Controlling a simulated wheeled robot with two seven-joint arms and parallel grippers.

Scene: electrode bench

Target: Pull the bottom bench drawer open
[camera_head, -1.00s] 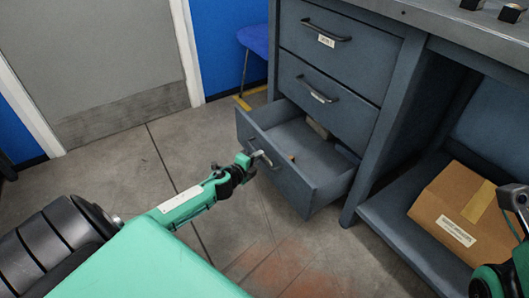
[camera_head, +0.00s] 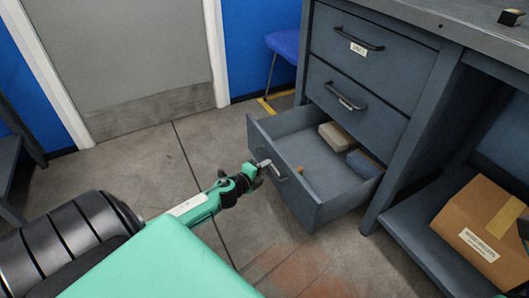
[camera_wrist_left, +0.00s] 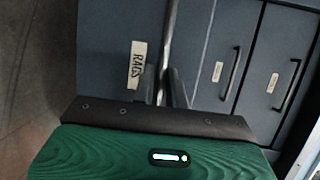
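The bottom bench drawer (camera_head: 315,205) stands well out from the grey bench, its inside showing from above. My left gripper (camera_head: 262,168) is at the drawer's front, closed around its bar handle (camera_head: 276,172). In the left wrist view the handle (camera_wrist_left: 171,40) runs between the dark fingers (camera_wrist_left: 170,88), beside a label reading RAGS (camera_wrist_left: 137,64) on the drawer front. The fingertips are partly hidden there.
The drawer holds a beige block (camera_head: 337,137), a blue-grey block (camera_head: 366,163) and a small orange item (camera_head: 299,170). Two upper drawers (camera_head: 345,45) are shut. A cardboard box (camera_head: 480,225) sits on the lower shelf. A blue chair (camera_head: 284,43) stands behind; floor left of the drawer is clear.

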